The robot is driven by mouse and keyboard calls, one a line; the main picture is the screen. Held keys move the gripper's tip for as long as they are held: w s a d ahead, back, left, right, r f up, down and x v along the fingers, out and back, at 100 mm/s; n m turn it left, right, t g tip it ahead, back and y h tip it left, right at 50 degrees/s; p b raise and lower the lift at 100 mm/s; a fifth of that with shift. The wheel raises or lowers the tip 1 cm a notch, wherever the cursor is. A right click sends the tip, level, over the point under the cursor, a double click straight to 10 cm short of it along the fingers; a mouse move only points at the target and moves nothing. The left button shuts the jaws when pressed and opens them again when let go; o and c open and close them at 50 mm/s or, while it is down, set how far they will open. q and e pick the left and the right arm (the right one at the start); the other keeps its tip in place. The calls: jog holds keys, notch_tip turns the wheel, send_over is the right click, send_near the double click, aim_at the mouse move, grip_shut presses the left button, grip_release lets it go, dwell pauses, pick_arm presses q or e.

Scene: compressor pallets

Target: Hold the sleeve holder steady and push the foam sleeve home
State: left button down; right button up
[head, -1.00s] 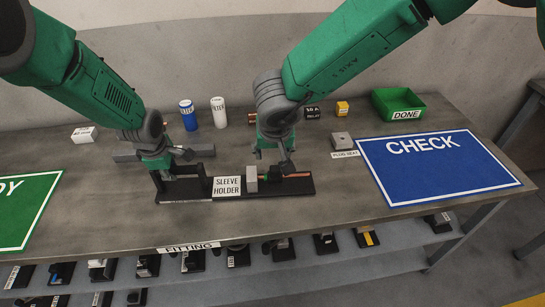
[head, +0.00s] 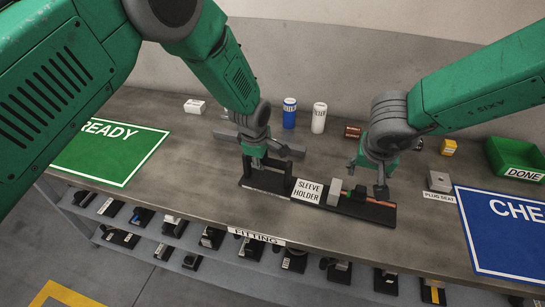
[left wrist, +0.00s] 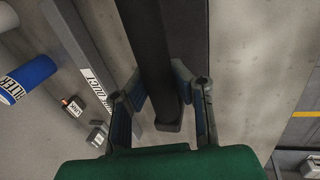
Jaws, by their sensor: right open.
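The sleeve holder (head: 308,191) is a long black base with a white label, a grey block and an orange-brown rod on its right half. A small dark piece on the rod, apparently the foam sleeve (head: 357,194), lies right of the grey block, partly hidden. My left gripper (head: 258,165) is at the holder's left end; in the left wrist view its fingers (left wrist: 163,92) close on both sides of a black bar, apparently the holder's handle. My right gripper (head: 374,190) is open, low over the rod, near the dark piece's right side. I cannot tell whether it touches.
A blue can (head: 289,113), a white can (head: 319,118) and small boxes stand behind the holder. A grey plug seat (head: 439,182), green bin (head: 517,160) and blue mat (head: 510,230) are at right. A green mat (head: 108,150) lies left.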

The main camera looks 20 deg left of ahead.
pick_arm(q)
jog(key=c, duration=1.4)
grip_release()
jog(key=shift+s+f, duration=0.3)
jog(key=shift+f, duration=0.05)
jog(key=shift+w, duration=0.3)
pick_arm(e)
jog(key=shift+w+a+f, duration=0.1)
jog(key=shift+w, duration=0.05)
